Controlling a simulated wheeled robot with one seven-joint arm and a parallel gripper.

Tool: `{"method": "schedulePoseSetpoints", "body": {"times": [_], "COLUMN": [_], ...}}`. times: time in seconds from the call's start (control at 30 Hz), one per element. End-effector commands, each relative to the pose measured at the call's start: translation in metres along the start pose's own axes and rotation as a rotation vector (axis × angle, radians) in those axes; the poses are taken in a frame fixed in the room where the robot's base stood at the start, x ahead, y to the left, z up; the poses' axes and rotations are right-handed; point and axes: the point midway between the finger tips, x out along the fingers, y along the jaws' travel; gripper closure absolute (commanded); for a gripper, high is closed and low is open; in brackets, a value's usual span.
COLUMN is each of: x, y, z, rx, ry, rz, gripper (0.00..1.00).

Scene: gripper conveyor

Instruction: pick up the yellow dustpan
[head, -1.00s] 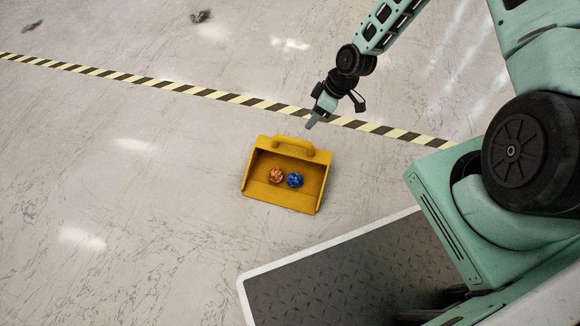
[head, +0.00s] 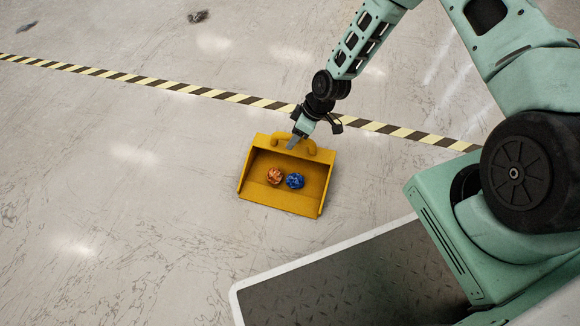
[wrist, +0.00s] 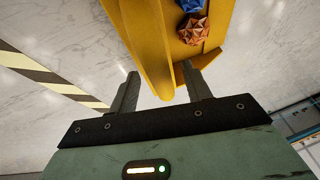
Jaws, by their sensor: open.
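The yellow dustpan (head: 284,196) lies on the floor, its open side toward the bottom of the head view and its handle (head: 312,148) at the back. It holds an orange crumpled ball (head: 274,175) and a blue one (head: 295,181). My gripper (head: 293,142) is at the handle and hides part of it. In the wrist view my gripper (wrist: 161,84) is open, its two fingers apart, with the yellow dustpan (wrist: 148,45) reaching between them. The orange ball (wrist: 193,29) and part of the blue ball (wrist: 190,4) show there too. Whether a finger touches the handle, I cannot tell.
A black-and-yellow striped floor line (head: 225,96) runs behind the dustpan. My base platform is at the lower right. A small dark scrap (head: 198,16) lies far back. The floor left of the dustpan is clear.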

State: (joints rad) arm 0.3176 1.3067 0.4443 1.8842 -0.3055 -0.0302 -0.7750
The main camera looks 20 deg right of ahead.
Motion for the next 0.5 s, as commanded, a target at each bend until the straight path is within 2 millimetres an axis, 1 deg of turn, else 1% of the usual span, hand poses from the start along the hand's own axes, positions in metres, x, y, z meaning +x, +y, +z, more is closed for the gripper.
{"method": "schedulePoseSetpoints", "body": {"times": [0.03,0.1,0.33,0.37,0.4,0.47,0.5], "x": [0.0118,0.0153,0.0138,0.0137,0.0137,0.0136,0.0136], "y": [0.0003,-0.0003,-0.0006,-0.0005,-0.0005,-0.0005,-0.0005], "z": [0.0021,0.0014,0.0003,0.0003,0.0003,0.0004,0.0004], "rx": [0.0,0.0,0.0,0.0,0.0,0.0,0.0], "ry": [-0.001,-0.001,-0.001,-0.001,-0.001,-0.001,-0.001], "rz": [-0.001,-0.001,-0.001,-0.001,-0.001,-0.001,-0.001], "gripper": [0.51,0.51,0.51,0.6,0.71,0.88,0.99]}}
